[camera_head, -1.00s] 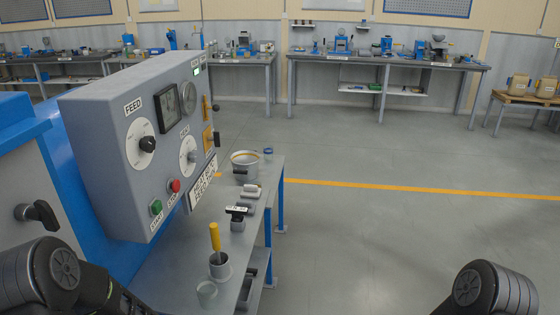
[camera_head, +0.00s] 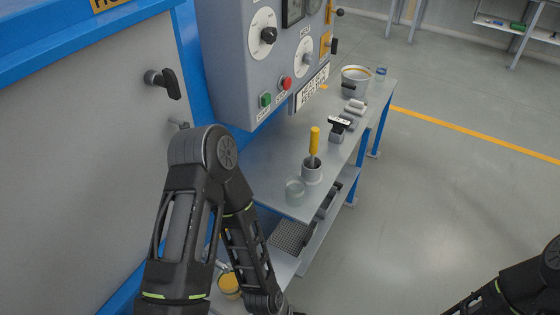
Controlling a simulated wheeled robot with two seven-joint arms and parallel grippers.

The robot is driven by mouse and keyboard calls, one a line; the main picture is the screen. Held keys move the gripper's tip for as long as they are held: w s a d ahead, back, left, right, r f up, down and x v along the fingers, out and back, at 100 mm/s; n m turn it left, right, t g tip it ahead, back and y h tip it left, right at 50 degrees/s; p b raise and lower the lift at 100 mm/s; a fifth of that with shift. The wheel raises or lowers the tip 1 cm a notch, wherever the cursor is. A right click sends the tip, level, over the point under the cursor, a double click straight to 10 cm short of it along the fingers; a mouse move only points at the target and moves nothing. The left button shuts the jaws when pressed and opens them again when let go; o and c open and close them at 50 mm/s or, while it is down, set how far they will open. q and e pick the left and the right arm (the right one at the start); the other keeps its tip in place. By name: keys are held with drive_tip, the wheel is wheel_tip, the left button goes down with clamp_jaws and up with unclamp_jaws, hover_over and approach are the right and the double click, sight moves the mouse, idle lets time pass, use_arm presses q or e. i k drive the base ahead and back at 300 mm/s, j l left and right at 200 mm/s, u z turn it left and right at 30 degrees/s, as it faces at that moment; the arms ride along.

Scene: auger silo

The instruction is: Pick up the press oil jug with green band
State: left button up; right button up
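I cannot make out a jug with a green band in the head view. A small container with amber content (camera_head: 229,285) stands low at the bottom, partly hidden by my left arm; no green band shows on it. My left arm comes down through the left middle of the view, and its gripper is out of frame. Only part of my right arm shows at the bottom right corner, and its gripper is also out of frame.
The control panel (camera_head: 235,70) overhangs the bench. The floor (camera_head: 440,190) on the right is clear.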

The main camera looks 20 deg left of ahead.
sight(229, 286)
drive_tip(key=u, duration=1.4)
drive_tip(key=l+z, duration=0.3)
drive_tip(key=l, duration=0.7)
drive_tip(key=l+z, duration=0.35)
drive_tip(key=l, duration=0.7)
drive_tip(key=u, duration=1.8)
